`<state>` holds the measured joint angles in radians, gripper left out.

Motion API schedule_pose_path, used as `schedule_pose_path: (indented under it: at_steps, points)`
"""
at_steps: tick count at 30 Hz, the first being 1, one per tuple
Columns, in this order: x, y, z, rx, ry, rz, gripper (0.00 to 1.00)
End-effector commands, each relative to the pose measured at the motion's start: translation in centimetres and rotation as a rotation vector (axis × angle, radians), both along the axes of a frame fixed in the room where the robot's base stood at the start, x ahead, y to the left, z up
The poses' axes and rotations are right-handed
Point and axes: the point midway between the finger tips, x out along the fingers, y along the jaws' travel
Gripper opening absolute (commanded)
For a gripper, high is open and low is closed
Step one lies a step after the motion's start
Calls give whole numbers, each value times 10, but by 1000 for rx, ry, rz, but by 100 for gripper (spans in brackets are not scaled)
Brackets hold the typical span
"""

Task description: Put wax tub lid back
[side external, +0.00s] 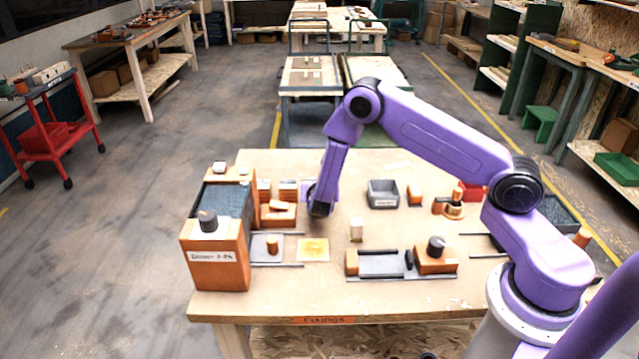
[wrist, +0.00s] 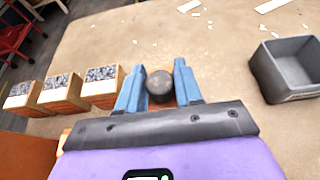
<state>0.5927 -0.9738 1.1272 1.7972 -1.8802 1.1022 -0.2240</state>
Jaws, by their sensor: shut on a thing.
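My gripper (wrist: 160,88) has its two blue fingers closed around a dark round knob (wrist: 160,86). A little orange shows just below the knob between the fingers; the rest of the held piece is hidden by my gripper, so I cannot tell its full shape. In the side external view my gripper (side external: 320,209) is low over the back middle of the table, just right of an orange open-fronted box (side external: 278,213). I cannot tell from the views which container is the wax tub, nor whether the held piece touches the table.
Blocks with speckled tops (wrist: 62,90) stand left of my gripper. A grey bin (side external: 382,194) stands to its right. A tall orange dispenser (side external: 218,262) is at the table's left. A yellow pad (side external: 313,249) and a railed fixture (side external: 380,263) lie in front.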

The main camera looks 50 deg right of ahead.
Motion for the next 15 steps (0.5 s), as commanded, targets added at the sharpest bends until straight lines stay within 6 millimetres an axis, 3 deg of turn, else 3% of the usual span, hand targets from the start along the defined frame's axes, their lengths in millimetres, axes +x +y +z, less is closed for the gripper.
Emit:
schedule_pose_path:
  at_steps: [7, 8, 9, 15]
  points:
    - [0, 0, -6, 0, -1, 1, 6]
    - [0, 0, -6, 0, -1, 1, 45]
    - [0, 0, -6, 0, -1, 1, 58]
    - [0, 0, -6, 0, 0, 0, 60]
